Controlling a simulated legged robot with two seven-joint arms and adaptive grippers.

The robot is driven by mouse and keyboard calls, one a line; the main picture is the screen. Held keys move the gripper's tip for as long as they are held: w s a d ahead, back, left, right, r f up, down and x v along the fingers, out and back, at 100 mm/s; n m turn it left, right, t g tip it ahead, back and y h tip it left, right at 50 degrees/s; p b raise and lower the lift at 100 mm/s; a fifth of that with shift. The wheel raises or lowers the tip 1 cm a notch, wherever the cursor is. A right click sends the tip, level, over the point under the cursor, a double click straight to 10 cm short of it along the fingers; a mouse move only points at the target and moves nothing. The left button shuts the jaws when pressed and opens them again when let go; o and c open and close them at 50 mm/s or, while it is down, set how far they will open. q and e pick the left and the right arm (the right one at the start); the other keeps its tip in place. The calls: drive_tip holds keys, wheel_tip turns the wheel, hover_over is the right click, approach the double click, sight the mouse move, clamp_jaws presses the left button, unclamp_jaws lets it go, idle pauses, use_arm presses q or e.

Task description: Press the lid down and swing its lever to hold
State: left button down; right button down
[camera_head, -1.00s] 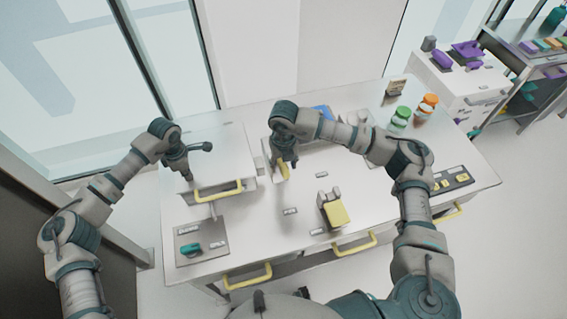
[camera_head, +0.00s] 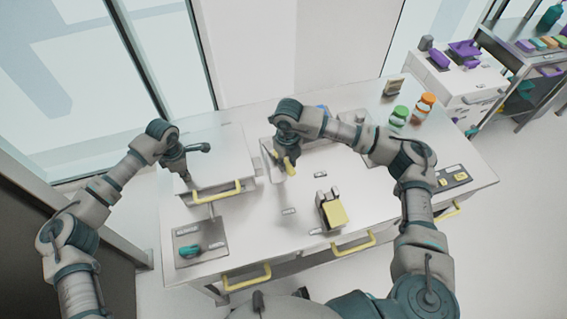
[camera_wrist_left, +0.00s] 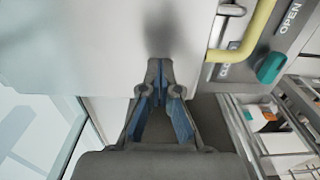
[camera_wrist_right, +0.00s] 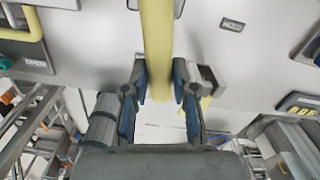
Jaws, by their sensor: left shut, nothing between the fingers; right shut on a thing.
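A white lid (camera_head: 225,150) with a yellow front handle (camera_head: 217,190) lies at the left of the table. My left gripper (camera_head: 187,177) is shut and empty, pointing down at the lid's left part. In the left wrist view its fingertips (camera_wrist_left: 160,75) meet over the white surface; I cannot tell if they touch. My right gripper (camera_head: 287,163) is shut on a yellow bar (camera_wrist_right: 158,35), right of the lid. The bar runs between its fingers in the right wrist view. A teal lever (camera_wrist_left: 271,68) sits on a panel (camera_head: 212,233) marked OPEN, in front of the lid.
A block with a yellow face (camera_head: 336,214) stands at the table's middle front. Green-capped (camera_head: 400,113) and orange-capped (camera_head: 426,103) jars stand at the back right. Yellow drawer handles (camera_head: 247,277) stick out along the front edge.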

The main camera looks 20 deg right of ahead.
use_arm(q)
drive_tip(key=shift+s+f, duration=0.15)
drive_tip(key=shift+f, duration=0.2)
use_arm(e)
drive_tip(key=w+d+n, duration=0.5)
drive_tip(key=w+n, duration=0.2)
drive_tip(key=n, duration=0.8)
drive_tip(key=shift+w+d, duration=0.2)
drive_tip(key=shift+d, duration=0.2)
drive_tip(key=c, duration=0.9)
unclamp_jaws()
